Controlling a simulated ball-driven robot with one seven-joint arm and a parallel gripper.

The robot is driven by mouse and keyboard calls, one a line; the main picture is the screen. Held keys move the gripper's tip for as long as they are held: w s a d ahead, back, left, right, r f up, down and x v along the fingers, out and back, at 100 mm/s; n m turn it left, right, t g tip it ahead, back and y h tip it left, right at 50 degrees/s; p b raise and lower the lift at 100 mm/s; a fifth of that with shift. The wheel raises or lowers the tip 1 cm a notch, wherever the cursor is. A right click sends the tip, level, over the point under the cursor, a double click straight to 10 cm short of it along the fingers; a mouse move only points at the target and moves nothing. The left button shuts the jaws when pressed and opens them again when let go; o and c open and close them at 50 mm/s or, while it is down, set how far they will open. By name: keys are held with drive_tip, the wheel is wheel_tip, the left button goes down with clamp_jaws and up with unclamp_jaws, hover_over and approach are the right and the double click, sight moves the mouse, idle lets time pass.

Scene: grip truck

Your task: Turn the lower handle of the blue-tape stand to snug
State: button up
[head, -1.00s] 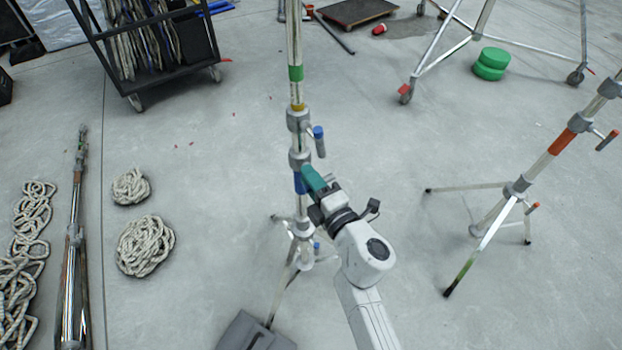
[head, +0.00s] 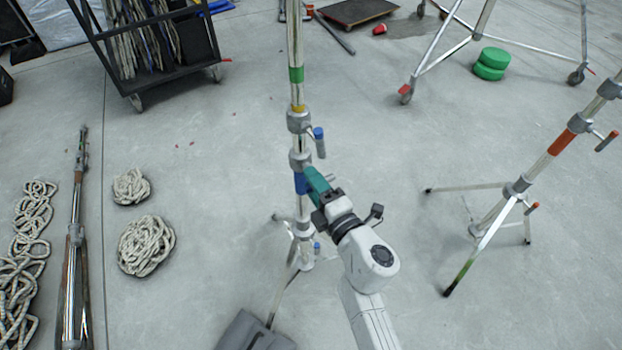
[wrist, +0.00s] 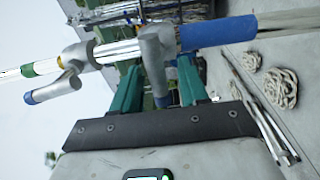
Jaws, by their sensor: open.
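The blue-tape stand (head: 296,80) is a steel pole with a blue band (head: 300,184) below its lower collar (head: 299,159). In the wrist view it lies sideways, with the blue band (wrist: 215,33) at upper right. The lower handle (wrist: 156,68) sticks out from the collar, and its blue tip (wrist: 162,101) shows between my teal fingers. My gripper (head: 312,177) is open beside the pole, with one finger on each side of the handle; contact cannot be told. It hides the lower handle in the head view. The upper blue-tipped handle (head: 319,140) is just above.
A grey sandbag (head: 250,333) lies at the stand's foot. A red-taped stand (head: 562,142) is at right. Coiled ropes (head: 146,246) and a folded stand (head: 75,235) lie at left. A cable cart (head: 135,88) stands behind. The floor between is clear.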

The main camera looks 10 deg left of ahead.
drive_tip(key=p+v, duration=0.2)
drive_tip(key=v, duration=0.7)
drive_tip(key=shift+s+d, duration=0.15)
drive_tip(key=shift+s, duration=0.15)
drive_tip(key=s+d+m+h+p, duration=0.2)
drive_tip(key=d+m+h, duration=1.4)
drive_tip(key=d, duration=0.9)
drive_tip(key=s+d+f+m+g+p, duration=0.1)
drive_tip(key=s+d+f+m+g, duration=0.2)
drive_tip(key=s+d+m+g, duration=0.35)
drive_tip(key=s+a+m+g+y+p, duration=0.1)
drive_tip(key=s+a+m+g+y, duration=0.1)
drive_tip(key=s, duration=0.6)
drive_tip(key=s+a+m+g+y, duration=0.2)
drive_tip(key=s+g, duration=0.2)
drive_tip(key=s, duration=0.5)
drive_tip(key=shift+s+p, duration=0.25)
drive_tip(key=shift+p, duration=0.1)
drive_tip(key=shift+f, duration=0.1)
